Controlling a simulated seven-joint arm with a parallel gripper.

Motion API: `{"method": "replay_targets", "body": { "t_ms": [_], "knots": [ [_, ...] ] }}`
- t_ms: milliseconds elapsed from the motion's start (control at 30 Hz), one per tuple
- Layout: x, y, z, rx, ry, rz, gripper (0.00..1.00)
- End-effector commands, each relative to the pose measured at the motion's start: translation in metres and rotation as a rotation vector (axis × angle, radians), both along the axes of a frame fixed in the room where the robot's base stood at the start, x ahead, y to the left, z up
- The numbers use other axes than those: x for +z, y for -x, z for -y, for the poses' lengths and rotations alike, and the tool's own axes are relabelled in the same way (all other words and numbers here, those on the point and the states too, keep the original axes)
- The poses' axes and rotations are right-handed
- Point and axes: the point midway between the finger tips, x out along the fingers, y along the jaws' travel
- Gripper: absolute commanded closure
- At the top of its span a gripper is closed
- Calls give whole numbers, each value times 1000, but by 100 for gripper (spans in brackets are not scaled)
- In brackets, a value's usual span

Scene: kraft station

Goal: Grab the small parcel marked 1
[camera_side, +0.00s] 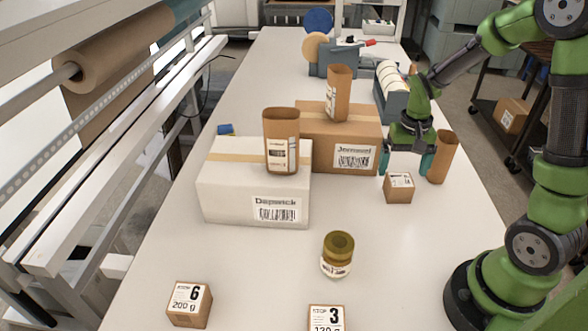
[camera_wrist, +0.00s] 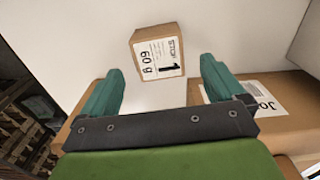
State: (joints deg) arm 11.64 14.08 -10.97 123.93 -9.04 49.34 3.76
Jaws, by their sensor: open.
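The small parcel marked 1 (camera_wrist: 157,52) is a brown cardboard box with a white label reading "STOP 1, 60 g" in the wrist view. It stands beyond and between my gripper's fingertips, apart from them. In the side view a small brown parcel (camera_side: 398,190) stands on the table below my gripper (camera_side: 407,168), its label too small to read there. My gripper (camera_wrist: 158,78) is open and empty, with teal fingers spread wider than the parcel.
A brown box (camera_side: 316,152) stands left of the gripper, and a brown paper cylinder (camera_side: 443,157) stands close on its right. A white box (camera_side: 230,190), parcels marked 6 (camera_side: 188,305) and 3 (camera_side: 326,319), and an amber jar (camera_side: 337,254) stand nearer the camera. The table (camera_side: 400,265) right of the jar is clear.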

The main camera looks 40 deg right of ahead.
Motion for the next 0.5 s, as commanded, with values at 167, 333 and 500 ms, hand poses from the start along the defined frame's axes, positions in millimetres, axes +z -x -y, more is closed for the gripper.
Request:
{"method": "replay_targets", "body": {
  "t_ms": [167,333,500],
  "knots": [
    [-14,0,0,-1,0,0,4],
    [-34,3,-1,-1,-1,-4,4],
    [-58,3,-2,-1,-1,-3,4]
  ]
}}
